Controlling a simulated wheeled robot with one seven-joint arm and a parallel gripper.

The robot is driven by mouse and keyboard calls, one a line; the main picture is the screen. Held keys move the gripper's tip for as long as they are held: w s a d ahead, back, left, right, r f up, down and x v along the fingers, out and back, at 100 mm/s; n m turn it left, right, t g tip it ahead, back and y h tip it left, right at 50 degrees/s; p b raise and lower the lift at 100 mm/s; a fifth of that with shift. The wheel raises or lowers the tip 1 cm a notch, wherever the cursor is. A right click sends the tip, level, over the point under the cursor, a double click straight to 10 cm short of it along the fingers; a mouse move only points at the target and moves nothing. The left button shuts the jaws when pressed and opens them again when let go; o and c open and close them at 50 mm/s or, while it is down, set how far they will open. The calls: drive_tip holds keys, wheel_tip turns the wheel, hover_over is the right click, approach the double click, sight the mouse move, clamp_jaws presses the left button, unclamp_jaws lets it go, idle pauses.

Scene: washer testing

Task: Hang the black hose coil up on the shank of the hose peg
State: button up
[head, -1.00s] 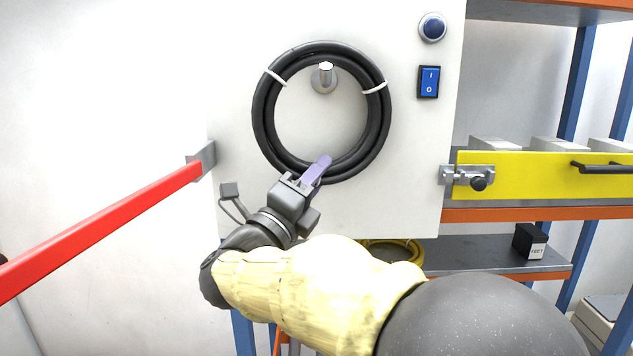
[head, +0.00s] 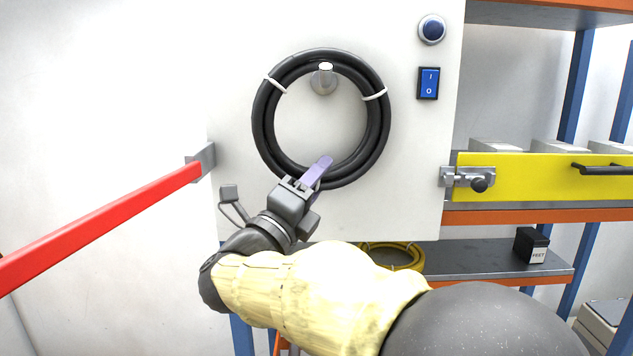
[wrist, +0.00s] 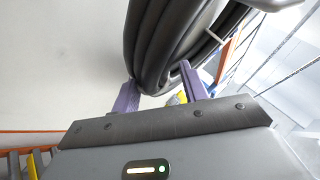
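The black hose coil (head: 262,122) is upright in front of the white panel, bound with white ties. The hose peg (head: 323,80) sticks out of the panel, and its end shows inside the top of the ring, overlapping the upper hose strands. Whether the hose bears on the shank I cannot tell. My gripper (head: 318,172) is at the coil's bottom. In the wrist view, the purple fingers of my gripper (wrist: 158,92) stand on either side of the hose coil (wrist: 155,45) and appear to pinch it.
A red bar (head: 100,224) juts out at left. A yellow coil (head: 412,258) lies on the lower shelf.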

drive_tip(key=shift+o, duration=0.9)
drive_tip(key=shift+f, duration=0.1)
drive_tip(key=b+v, duration=0.9)
drive_tip(key=v, duration=0.8)
drive_tip(key=shift+s+b, duration=0.15)
drive_tip(key=shift+b, duration=0.15)
drive_tip(key=shift+a, duration=0.1)
